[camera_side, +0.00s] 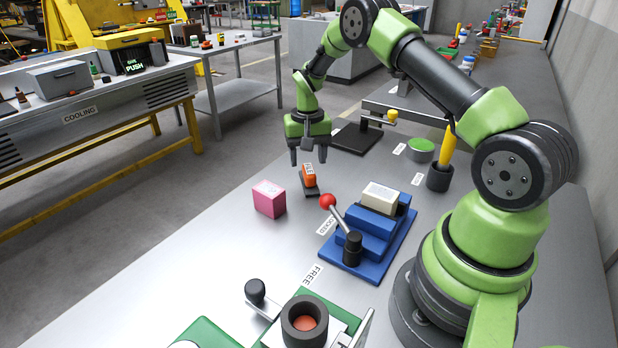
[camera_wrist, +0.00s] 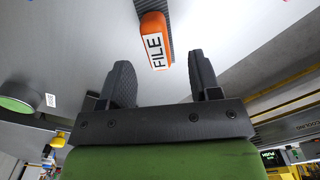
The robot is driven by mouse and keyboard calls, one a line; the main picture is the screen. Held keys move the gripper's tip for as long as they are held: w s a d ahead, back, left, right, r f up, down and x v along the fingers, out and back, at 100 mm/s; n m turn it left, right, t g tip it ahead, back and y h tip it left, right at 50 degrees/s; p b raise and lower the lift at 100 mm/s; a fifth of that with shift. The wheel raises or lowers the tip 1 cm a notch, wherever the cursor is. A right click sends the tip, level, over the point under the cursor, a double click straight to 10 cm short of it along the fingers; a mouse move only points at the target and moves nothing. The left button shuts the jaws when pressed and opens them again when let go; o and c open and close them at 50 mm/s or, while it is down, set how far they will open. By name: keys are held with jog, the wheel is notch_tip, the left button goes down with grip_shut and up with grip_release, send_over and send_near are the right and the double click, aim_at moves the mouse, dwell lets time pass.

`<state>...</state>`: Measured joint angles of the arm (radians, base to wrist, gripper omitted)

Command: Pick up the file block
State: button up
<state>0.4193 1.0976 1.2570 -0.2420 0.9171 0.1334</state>
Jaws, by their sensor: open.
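The file block is a small orange block (camera_side: 309,174) with a white label, on a dark strip on the grey table. In the wrist view the orange block (camera_wrist: 154,38) shows its white FILE label, just beyond and between my fingers. My gripper (camera_side: 308,158) points down, open and empty, above and close to the block in the side view. Its two dark fingers (camera_wrist: 163,82) are spread apart in the wrist view and do not touch the block.
A pink block (camera_side: 269,198) stands left of the orange block. A blue fixture (camera_side: 372,232) with a cream block (camera_side: 380,197) and a red-knobbed lever (camera_side: 328,201) is close on the right. A dark plate (camera_side: 355,138) lies behind.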

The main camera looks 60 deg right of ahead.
aim_at(308, 167)
notch_tip(308, 167, down, 5)
jog(key=shift+d+r, duration=0.15)
jog(key=shift+r, duration=0.05)
jog(key=shift+c, duration=0.4)
grip_shut()
jog(key=shift+r, duration=0.15)
notch_tip(308, 167, up, 10)
jog(key=shift+f, duration=0.1)
